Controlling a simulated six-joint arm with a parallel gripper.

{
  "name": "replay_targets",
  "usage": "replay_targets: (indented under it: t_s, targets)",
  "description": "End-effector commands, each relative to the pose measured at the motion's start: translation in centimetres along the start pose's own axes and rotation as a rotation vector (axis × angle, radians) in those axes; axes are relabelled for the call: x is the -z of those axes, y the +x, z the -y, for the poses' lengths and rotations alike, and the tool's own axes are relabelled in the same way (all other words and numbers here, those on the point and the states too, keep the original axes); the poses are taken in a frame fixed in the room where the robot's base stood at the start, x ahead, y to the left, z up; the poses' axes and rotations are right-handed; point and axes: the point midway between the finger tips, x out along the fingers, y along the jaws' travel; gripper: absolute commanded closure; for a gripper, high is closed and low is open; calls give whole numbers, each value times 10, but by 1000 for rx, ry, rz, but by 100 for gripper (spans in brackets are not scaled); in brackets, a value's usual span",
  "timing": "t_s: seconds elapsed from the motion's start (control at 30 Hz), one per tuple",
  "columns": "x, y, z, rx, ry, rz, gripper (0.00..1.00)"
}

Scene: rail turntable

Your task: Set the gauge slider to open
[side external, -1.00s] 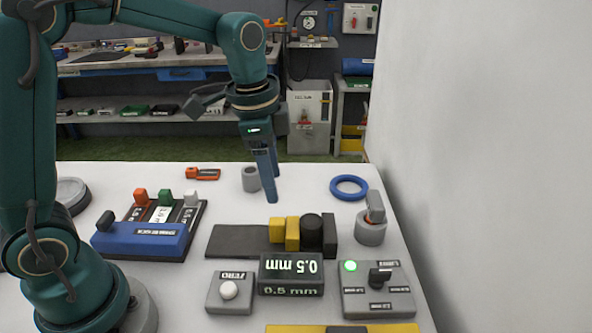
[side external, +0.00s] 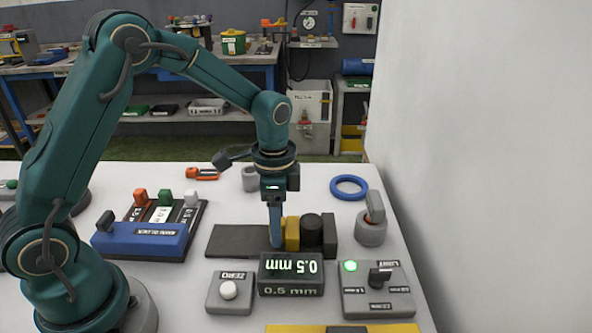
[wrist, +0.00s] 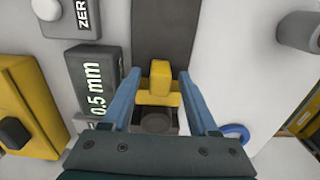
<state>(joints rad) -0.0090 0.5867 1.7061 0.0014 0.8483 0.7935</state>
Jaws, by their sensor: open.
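The gauge lies on the white table as a dark flat rail (side external: 236,241) with a yellow slider (side external: 292,233), a black round knob (side external: 312,230) and a dark end block (side external: 329,236). The display block (side external: 291,273) in front reads 0.5 mm. My gripper (side external: 276,242) points down at the slider's left part and hides some of it. In the wrist view the yellow slider (wrist: 160,82) stands between the two blue fingers of my open gripper (wrist: 158,77), with a visible gap on each side. The rail (wrist: 162,30) runs on beyond it.
A ZERO button box (side external: 229,291) and a switch box (side external: 377,290) with a green light stand in front. A blue ring (side external: 349,187) and a grey post with a tilted lever (side external: 371,225) are at right. A white wall bounds the right.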

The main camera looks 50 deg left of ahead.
Motion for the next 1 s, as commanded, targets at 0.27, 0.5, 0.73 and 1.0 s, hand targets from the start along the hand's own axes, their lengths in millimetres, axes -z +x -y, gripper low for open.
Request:
replay_targets:
  t_s: [0.27,0.5,0.73,1.0]
  targets:
    - [0,0,0,0,0,0,100]
    - [0,-1,0,0,0,0,100]
    - [0,-1,0,-1,0,0,100]
    - [0,-1,0,-1,0,0,100]
